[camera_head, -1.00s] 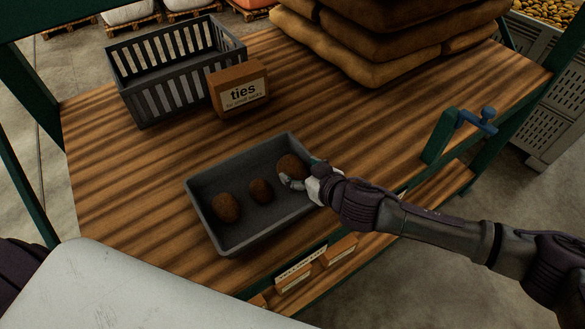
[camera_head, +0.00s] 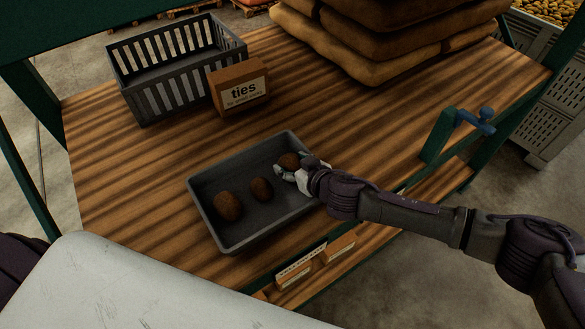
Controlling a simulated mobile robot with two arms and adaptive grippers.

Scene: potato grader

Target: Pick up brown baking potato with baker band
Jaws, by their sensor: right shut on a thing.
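A grey tray (camera_head: 205,225) on the wooden bench holds three brown potatoes. One potato (camera_head: 228,206) lies at the left and a smaller potato (camera_head: 262,189) lies in the middle. The third potato (camera_head: 288,161) is at the tray's right end. My right gripper (camera_head: 287,170) reaches in over the tray's right wall and is shut on this third potato, partly hiding it. I cannot make out a baker band on any potato. My left gripper is not in view.
A dark slatted crate (camera_head: 160,103) and a brown box marked "ties" (camera_head: 239,87) stand behind the tray. Filled sacks (camera_head: 385,50) are stacked at the back. A blue-handled green clamp (camera_head: 440,135) is at the right edge. Bench left of the tray is clear.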

